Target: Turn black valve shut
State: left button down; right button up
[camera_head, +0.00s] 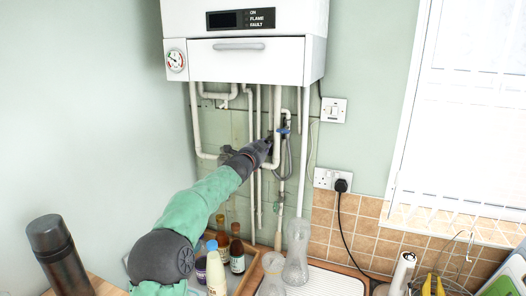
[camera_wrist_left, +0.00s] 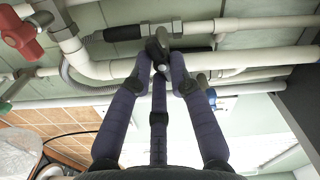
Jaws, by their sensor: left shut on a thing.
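The black valve (camera_wrist_left: 158,43) sits on the pipework in the left wrist view, between the fingertips of my left gripper (camera_wrist_left: 161,62). My left gripper is shut on its handle; the exact contact is partly hidden by the dark fingers. In the head view my left gripper (camera_head: 268,143) reaches in among the pipes below the boiler, and the valve is hidden there behind the fingers. My right gripper is in neither view.
A white boiler (camera_head: 250,62) hangs above the pipes. A red valve handle (camera_wrist_left: 20,34) and a green one (camera_wrist_left: 16,86) are left of my fingers in the wrist view. A blue handle (camera_head: 283,130) is close by. Bottles (camera_head: 237,250) and a dark flask (camera_head: 55,250) stand below.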

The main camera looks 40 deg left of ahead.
pick_arm(q)
jog(key=m+b, duration=0.1)
jog(key=m, duration=0.3)
jog(key=shift+f, duration=0.2)
jog(key=shift+m, duration=0.3)
jog(key=c, duration=1.1)
grip_release()
jog(key=shift+c, duration=0.2)
jog(key=shift+r, duration=0.1)
jog(key=v, duration=1.2)
